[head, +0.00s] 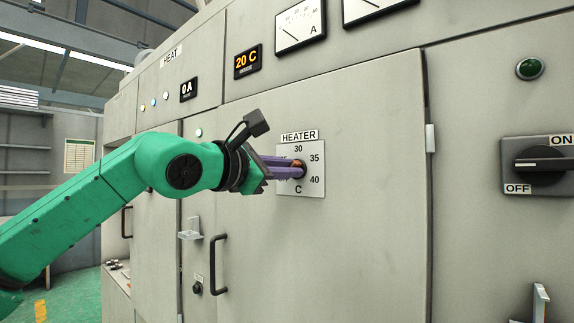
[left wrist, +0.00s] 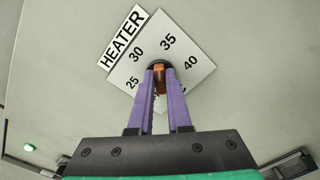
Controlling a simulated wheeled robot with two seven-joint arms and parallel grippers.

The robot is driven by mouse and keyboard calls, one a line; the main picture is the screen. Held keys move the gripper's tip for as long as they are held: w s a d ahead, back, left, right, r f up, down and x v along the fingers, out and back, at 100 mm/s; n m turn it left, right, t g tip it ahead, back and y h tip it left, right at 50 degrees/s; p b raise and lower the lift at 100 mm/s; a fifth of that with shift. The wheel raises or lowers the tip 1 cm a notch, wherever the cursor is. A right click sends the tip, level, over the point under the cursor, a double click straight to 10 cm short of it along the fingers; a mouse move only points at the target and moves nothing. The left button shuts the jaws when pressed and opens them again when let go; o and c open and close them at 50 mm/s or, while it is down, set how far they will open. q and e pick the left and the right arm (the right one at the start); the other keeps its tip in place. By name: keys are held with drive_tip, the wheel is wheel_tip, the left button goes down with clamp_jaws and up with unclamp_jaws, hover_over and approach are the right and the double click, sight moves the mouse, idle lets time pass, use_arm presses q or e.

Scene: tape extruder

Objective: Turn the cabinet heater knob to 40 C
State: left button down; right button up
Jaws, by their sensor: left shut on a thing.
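The heater knob (left wrist: 159,78) is a small dark round knob with an orange-brown part, at the middle of a white dial plate (head: 313,184). The plate is marked 30, 35 and 40, and 25 also shows in the left wrist view. My left gripper (head: 297,168) is shut on the knob, with a purple finger on each side of it; the fingers also show in the left wrist view (left wrist: 160,90). In that view the plate looks tilted relative to my gripper. The fingers hide part of the knob and the lower marks, so its exact setting is unclear. My right gripper is not in view.
An orange display (head: 247,61) above the door reads 20 C, and another display (head: 186,91) reads 0 A. A rotary ON/OFF switch (head: 541,165) is at the right. A black door handle (head: 219,264) sits below my left gripper.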

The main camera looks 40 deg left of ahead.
use_arm(q)
drive_tip(key=shift+f+m+p, duration=0.2)
drive_tip(key=shift+m+p, duration=1.15)
drive_tip(key=shift+m, duration=6.25)
drive_tip(key=c, duration=0.9)
unclamp_jaws()
drive_tip(key=shift+o, duration=0.2)
drive_tip(key=shift+s, duration=0.1)
